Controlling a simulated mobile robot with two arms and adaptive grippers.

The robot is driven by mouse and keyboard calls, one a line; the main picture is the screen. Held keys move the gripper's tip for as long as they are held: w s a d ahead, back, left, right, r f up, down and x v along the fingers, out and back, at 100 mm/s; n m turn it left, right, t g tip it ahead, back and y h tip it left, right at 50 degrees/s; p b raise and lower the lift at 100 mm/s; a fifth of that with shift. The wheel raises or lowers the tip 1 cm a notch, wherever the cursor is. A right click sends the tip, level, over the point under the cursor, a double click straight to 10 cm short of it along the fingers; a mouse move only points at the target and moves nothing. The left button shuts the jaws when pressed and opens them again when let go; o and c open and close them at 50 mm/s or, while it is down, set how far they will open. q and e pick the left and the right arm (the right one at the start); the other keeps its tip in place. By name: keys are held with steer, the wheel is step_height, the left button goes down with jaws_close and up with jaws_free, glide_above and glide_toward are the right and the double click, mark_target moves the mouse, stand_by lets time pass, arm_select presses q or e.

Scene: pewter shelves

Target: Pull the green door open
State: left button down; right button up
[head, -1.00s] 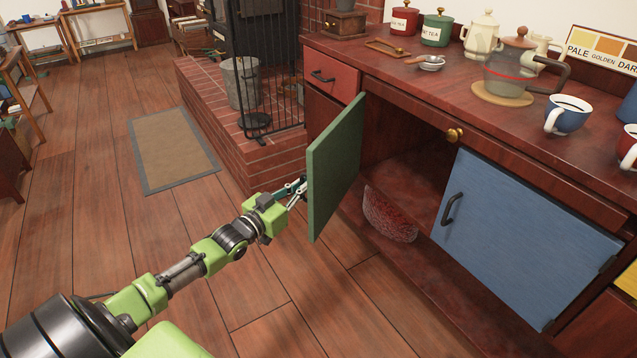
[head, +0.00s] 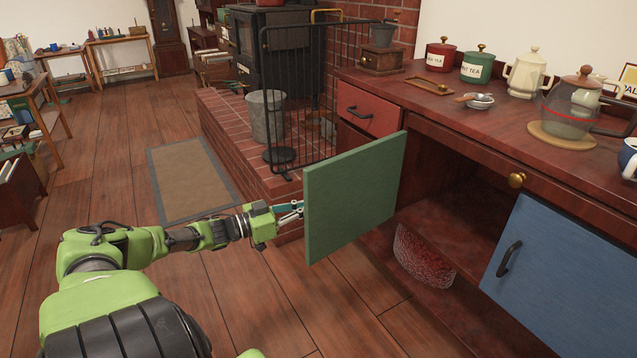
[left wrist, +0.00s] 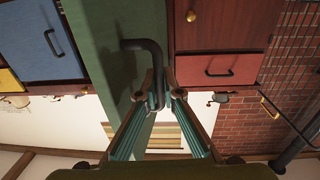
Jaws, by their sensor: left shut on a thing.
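The green door (head: 352,200) stands swung out from the red-brown cabinet, its broad face turned to me in the head view. My left gripper (head: 297,210) is at the door's left edge, its fingertips partly hidden behind it. In the left wrist view, the green door (left wrist: 112,60) fills the upper middle, and my left gripper (left wrist: 158,95) is shut on its dark handle (left wrist: 143,45). The cupboard space behind the door is open, with a patterned red bowl (head: 422,257) inside. My right gripper is not in view.
The wooden floor in front is clear.

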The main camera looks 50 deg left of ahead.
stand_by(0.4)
arm_select(q)
steer(key=c, duration=2.5)
jaws_free()
steer(key=shift+w, duration=0.1)
steer(key=shift+v, duration=6.05)
steer(key=shift+w+a, duration=0.1)
